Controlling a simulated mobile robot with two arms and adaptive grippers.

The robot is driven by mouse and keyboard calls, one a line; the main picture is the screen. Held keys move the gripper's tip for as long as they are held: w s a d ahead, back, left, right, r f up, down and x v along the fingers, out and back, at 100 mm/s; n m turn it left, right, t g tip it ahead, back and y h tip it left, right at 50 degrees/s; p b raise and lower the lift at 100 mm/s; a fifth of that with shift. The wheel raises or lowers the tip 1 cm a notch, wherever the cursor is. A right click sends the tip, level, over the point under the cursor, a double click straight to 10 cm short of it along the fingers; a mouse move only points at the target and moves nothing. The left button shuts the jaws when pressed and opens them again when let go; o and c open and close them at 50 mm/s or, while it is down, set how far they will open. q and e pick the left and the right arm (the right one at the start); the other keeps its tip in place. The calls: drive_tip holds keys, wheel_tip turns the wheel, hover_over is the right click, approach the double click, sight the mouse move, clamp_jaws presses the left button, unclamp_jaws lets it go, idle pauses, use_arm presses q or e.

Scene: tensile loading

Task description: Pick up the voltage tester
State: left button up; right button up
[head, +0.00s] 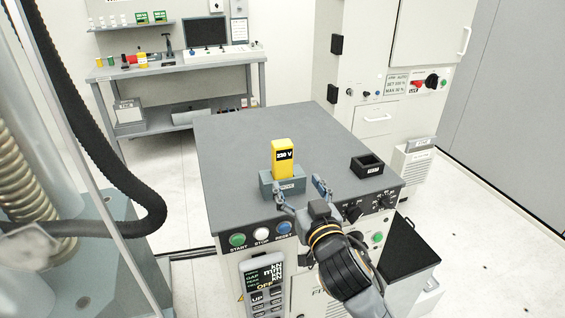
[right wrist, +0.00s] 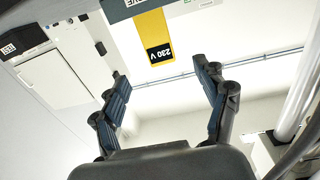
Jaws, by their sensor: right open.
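The voltage tester (head: 284,160) is a yellow block with a black "230 V" label. It stands upright in a grey-blue holder (head: 283,187) near the front of the grey cabinet top. My right gripper (head: 300,188) is open and empty, in front of the holder and the tester. In the right wrist view the tester (right wrist: 155,45) shows upside down, beyond the gap between the open fingers (right wrist: 163,85), and the holder's edge (right wrist: 128,8) is at the top. I see no contact between fingers and tester. My left gripper is not in view.
A workbench (head: 180,70) stands at the back left and a tall cabinet (head: 350,60) at the back right. The rear of the top is clear.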

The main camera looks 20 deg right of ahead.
sight(284, 157)
drive_tip(key=w+p, duration=0.1)
drive_tip(key=w, duration=0.7)
drive_tip(key=shift+p, duration=0.35)
drive_tip(key=shift+w+r, duration=0.1)
drive_tip(key=shift+w, duration=0.1)
drive_tip(key=w, duration=0.1)
drive_tip(key=w+p, duration=0.1)
drive_tip(key=w, duration=0.1)
drive_tip(key=w+p, duration=0.1)
drive_tip(key=shift+w+d+r, duration=0.15)
drive_tip(key=shift+d, duration=0.1)
drive_tip(key=shift+w, duration=0.3)
drive_tip(key=shift+s, duration=0.1)
drive_tip(key=shift+c, duration=0.4)
drive_tip(key=c, duration=1.4)
